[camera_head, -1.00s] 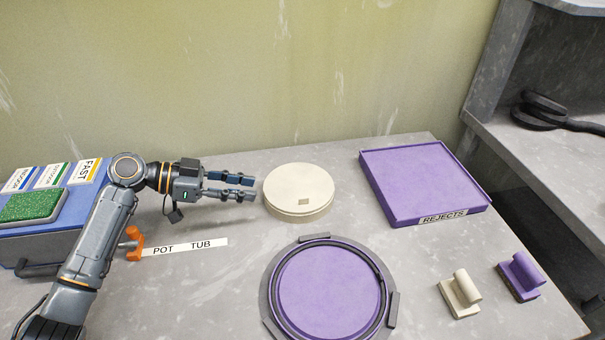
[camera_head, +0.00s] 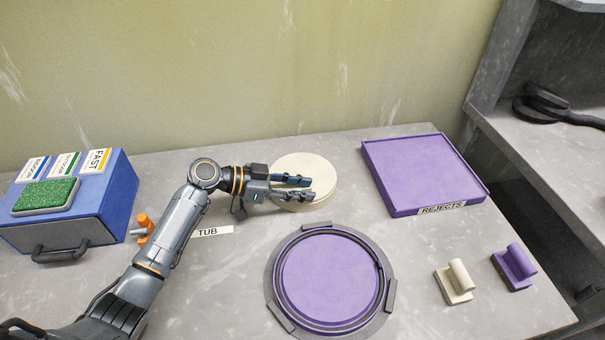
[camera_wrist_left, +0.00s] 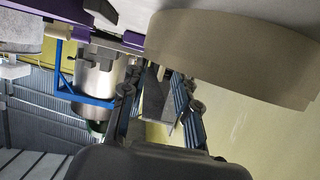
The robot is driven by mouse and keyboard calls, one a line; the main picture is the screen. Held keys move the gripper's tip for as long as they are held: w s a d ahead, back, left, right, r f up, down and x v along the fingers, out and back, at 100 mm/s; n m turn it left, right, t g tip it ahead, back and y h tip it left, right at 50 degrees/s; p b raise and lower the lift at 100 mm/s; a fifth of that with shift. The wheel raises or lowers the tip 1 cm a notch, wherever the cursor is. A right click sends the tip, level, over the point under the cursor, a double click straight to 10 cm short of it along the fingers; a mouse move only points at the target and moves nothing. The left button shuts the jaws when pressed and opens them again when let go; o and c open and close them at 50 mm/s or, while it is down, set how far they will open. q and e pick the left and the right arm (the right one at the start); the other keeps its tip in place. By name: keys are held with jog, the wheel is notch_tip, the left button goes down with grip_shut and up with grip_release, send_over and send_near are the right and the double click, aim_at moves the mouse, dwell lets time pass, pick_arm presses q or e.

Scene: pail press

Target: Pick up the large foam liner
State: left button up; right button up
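A thick round cream disc (camera_head: 318,176), which looks like the large foam liner, lies flat on the table near the wall. A line around its side suggests stacked layers. In the left wrist view the disc (camera_wrist_left: 230,58) fills the upper right, beside the fingers. My left gripper (camera_head: 296,188) is open, its two fingers apart and pointing right. In the head view the fingers overlap the disc's front left part; I cannot tell whether they touch it. Nothing shows between them in the left wrist view (camera_wrist_left: 160,110). My right gripper is not in view.
A purple disc (camera_head: 328,275) sits in a dark ring (camera_head: 277,292) in front. A purple REJECTS tray (camera_head: 425,172) stands right. A cream block (camera_head: 455,283) and a purple block (camera_head: 514,268) stand front right. A blue box (camera_head: 75,215) and an orange knob (camera_head: 144,221) are left.

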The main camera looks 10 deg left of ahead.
pick_arm(q)
grip_shut()
dwell(0.3)
